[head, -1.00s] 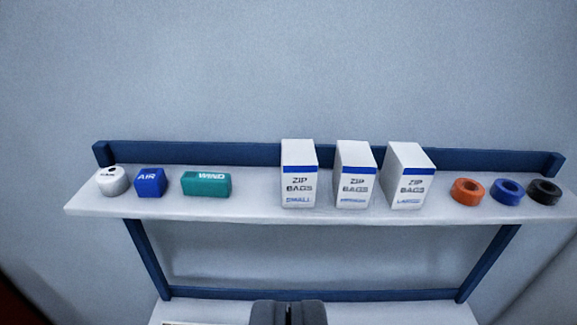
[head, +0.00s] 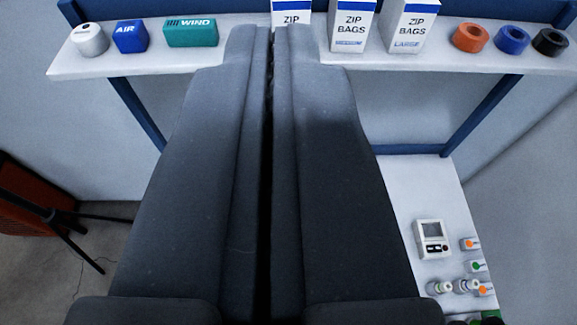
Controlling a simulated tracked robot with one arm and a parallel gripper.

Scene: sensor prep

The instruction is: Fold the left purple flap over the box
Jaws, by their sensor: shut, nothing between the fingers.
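My gripper (head: 262,32) fills the middle of the head view. Its two dark grey fingers point up toward the shelf and lie side by side, shut, with only a thin dark line between them and nothing held. No purple flap and no box with flaps show in this view. The middle of the lower work surface is hidden behind the fingers.
A white shelf (head: 90,62) carries a white sensor (head: 89,40), a blue AIR block (head: 130,36), a green WIND block (head: 191,33), white zip bag boxes (head: 351,30) and tape rolls (head: 470,38). A white device (head: 432,238) and small parts lie on the white bench (head: 425,185).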

